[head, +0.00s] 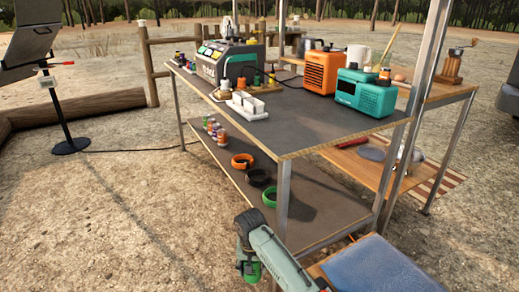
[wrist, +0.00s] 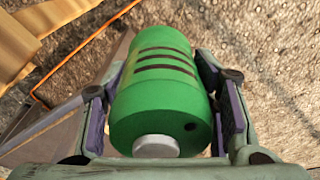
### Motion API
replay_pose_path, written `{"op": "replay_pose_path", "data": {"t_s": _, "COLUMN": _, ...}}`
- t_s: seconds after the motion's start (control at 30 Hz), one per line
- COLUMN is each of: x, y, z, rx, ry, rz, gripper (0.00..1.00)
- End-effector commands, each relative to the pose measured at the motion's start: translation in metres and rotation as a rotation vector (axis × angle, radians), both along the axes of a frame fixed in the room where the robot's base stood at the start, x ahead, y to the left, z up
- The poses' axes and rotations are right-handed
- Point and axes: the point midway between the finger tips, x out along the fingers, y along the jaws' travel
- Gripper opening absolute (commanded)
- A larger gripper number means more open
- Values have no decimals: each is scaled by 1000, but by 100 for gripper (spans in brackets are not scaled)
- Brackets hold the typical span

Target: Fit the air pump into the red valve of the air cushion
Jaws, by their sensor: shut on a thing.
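The air pump (wrist: 155,90) is a green cylinder with dark stripes and a pale grey round nub on its near end, in the wrist view. My gripper (wrist: 165,95) is shut on it, with a finger pressed on each side. In the head view, my gripper (head: 249,262) is low in the middle, in front of the bench's near corner, with a bit of green showing below it. A blue cushion (head: 375,270), seemingly the air cushion, lies at the bottom right, partly cut off. I cannot make out its red valve in either view.
A metal-framed bench (head: 300,125) holds a green machine (head: 222,65), an orange box (head: 322,72) and a teal box (head: 366,91). Rings and small bottles sit on its lower shelf (head: 300,200). An orange cord (wrist: 85,45) shows in the wrist view. Open ground lies left.

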Motion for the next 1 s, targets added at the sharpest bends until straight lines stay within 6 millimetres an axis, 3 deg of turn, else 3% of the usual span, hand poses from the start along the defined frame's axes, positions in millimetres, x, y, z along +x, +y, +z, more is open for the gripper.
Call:
{"op": "replay_pose_path", "data": {"t_s": 0.03, "x": -2, "y": 0, "z": 20, "rx": 8, "ry": 5, "rz": 6, "gripper": 14}}
{"op": "replay_pose_path", "data": {"t_s": 0.1, "x": -5, "y": -3, "z": 27, "rx": 8, "ry": 5, "rz": 20, "gripper": 14}}
{"op": "replay_pose_path", "data": {"t_s": 0.43, "x": -32, "y": -21, "z": 31, "rx": 4, "ry": 3, "rz": 66, "gripper": 14}}
{"op": "replay_pose_path", "data": {"t_s": 0.63, "x": -38, "y": -24, "z": 32, "rx": 2, "ry": -1, "rz": 78, "gripper": 14}}
{"op": "replay_pose_path", "data": {"t_s": 1.0, "x": -38, "y": -24, "z": 74, "rx": 1, "ry": -2, "rz": 79, "gripper": 14}}
